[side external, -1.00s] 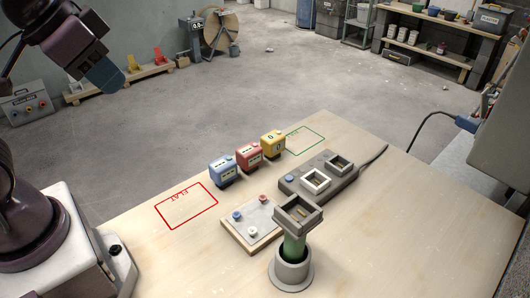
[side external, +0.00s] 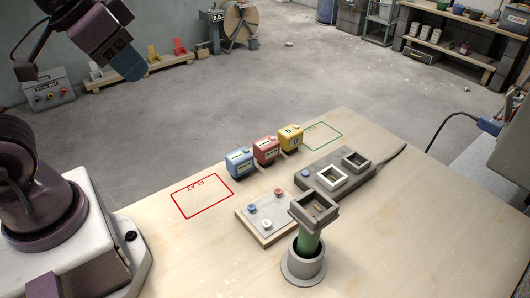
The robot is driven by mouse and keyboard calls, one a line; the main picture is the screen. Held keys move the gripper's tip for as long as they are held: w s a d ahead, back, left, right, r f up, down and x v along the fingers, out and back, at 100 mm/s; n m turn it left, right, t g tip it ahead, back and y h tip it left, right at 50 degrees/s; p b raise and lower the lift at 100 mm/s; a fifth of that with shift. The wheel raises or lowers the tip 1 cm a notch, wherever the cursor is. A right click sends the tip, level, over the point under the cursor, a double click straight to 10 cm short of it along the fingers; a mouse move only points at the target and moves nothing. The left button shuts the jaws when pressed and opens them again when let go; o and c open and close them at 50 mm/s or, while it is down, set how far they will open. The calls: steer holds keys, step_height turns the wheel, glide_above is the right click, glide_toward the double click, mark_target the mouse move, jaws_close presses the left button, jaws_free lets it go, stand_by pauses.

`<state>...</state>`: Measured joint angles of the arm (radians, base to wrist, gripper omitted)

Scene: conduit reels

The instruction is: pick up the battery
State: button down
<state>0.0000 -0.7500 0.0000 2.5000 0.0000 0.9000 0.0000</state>
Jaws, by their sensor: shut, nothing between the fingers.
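Three battery-like blocks stand in a row on the wooden table: a blue block (side external: 239,164), a red block (side external: 265,151) and a yellow block (side external: 290,138). Each has a pale label and a dark foot. I cannot tell from the picture which one the task means. My gripper (side external: 131,67) is at the upper left, high above and well apart from the blocks. It is shut and empty; its fingers are seen only from the side.
A green handle (side external: 308,243) with a square grey socket on top stands in a grey round holder (side external: 303,268). A grey dock (side external: 345,170) has two square frames and a cable. A button board (side external: 263,218) lies nearby. Red (side external: 202,196) and green (side external: 322,136) outlines are empty.

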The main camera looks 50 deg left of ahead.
steer(key=c, duration=1.8)
jaws_free()
steer(key=o, duration=1.4)
steer(key=shift+c, duration=0.2)
